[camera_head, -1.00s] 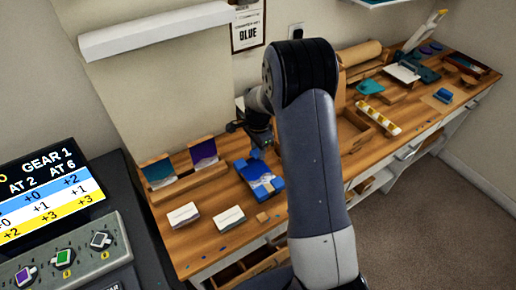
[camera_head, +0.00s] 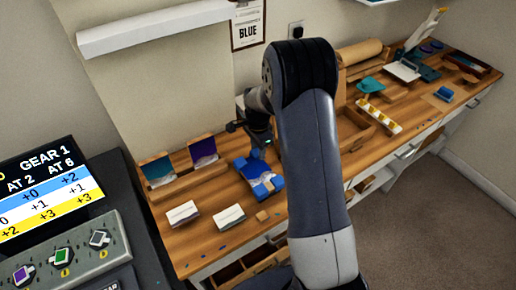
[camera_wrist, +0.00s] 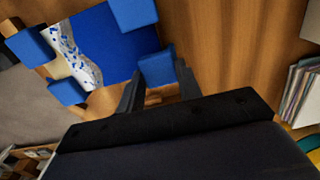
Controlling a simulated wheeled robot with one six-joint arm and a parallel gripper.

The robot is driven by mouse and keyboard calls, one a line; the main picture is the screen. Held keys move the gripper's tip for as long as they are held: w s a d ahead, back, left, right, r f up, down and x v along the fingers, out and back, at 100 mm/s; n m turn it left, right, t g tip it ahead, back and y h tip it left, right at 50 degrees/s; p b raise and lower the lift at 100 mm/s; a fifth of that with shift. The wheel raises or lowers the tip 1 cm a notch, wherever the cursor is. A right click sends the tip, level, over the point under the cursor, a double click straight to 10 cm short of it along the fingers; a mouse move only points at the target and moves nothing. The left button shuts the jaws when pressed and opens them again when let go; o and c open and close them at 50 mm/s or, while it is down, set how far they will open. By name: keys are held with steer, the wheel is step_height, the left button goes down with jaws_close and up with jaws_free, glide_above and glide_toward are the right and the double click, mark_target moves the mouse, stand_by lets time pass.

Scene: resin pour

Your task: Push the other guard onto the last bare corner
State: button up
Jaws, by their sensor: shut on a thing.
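A blue panel with a white and grey speckled band (camera_wrist: 100,45) lies on the wooden bench. It also shows in the head view (camera_head: 258,177). Blue guards sit at its corners in the wrist view: one at the top (camera_wrist: 133,12), one at the far left (camera_wrist: 32,46) and one at the lower left (camera_wrist: 67,92). My gripper (camera_wrist: 160,88) is shut on another blue guard (camera_wrist: 157,68), at the panel's remaining corner. This guard overlaps the corner in the picture; I cannot tell how far on it sits. In the head view my gripper (camera_head: 261,146) is just behind the panel.
A wooden rack (camera_head: 185,178) with two coloured panels stands to the left. A wooden tray and yellow-white strip (camera_head: 380,115) are to the right. My arm hides the bench's middle.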

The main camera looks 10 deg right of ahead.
steer(key=shift+s+a+f, duration=0.1)
steer(key=shift+s, duration=0.05)
steer(key=o, duration=1)
steer(key=shift+r+p, duration=2.3)
steer(key=shift+r, duration=1.75)
jaws_close()
steer(key=shift+a, duration=0.2)
